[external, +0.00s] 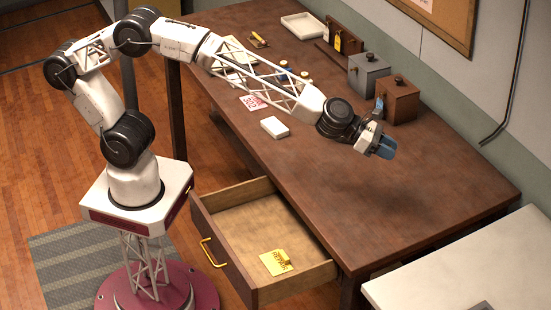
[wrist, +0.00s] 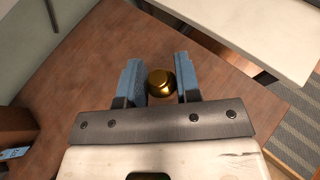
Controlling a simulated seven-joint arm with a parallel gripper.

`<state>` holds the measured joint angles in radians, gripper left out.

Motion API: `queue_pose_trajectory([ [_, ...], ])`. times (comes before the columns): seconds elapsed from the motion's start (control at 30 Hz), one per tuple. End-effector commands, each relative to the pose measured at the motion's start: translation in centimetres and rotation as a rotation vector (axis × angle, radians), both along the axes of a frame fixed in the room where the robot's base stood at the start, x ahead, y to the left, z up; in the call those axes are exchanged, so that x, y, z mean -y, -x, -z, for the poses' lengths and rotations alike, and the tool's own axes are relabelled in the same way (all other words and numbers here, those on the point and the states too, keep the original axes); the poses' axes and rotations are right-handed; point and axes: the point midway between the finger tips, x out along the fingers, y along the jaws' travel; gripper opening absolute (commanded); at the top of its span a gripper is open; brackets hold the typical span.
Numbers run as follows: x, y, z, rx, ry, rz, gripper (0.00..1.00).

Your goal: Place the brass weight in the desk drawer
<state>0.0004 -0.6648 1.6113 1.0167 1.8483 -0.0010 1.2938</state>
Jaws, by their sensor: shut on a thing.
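The brass weight (wrist: 161,83) shows in the wrist view as a small, shiny gold round body with a knob, between the two blue fingers. My gripper (wrist: 158,66) is shut on it. In the external view, my gripper (external: 383,147) is held above the right part of the desk (external: 400,205), with a soft shadow on the desktop below. The weight is hidden by the fingers there. The desk drawer (external: 240,225) is pulled open at the desk's front, below and to the left of my gripper.
A yellow note (external: 273,262) with print and a small yellow item lies in the drawer. Grey (external: 367,73) and brown (external: 397,100) boxes with knobs stand at the desk's back. A white block (external: 274,127) lies near the front edge. The right desktop is clear. A pale table (external: 470,265) stands at right.

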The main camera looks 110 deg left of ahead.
Motion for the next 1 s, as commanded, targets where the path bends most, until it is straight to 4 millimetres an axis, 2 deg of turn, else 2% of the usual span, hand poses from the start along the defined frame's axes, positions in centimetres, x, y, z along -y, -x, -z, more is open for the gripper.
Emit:
queue_pose_trajectory([
  [0.37, -0.2, 0.0, 0.0, 0.0, 0.0, -0.003, 0.05],
  [0.57, -1.8, 0.2, 0.4, 0.0, 0.0, -0.039, 0.05],
  [0.77, -6.2, 1.0, 1.3, 0.0, -0.001, -0.134, 0.05],
  [1.0, -14.2, 3.2, 3.1, -0.002, -0.003, -0.313, 0.05],
])
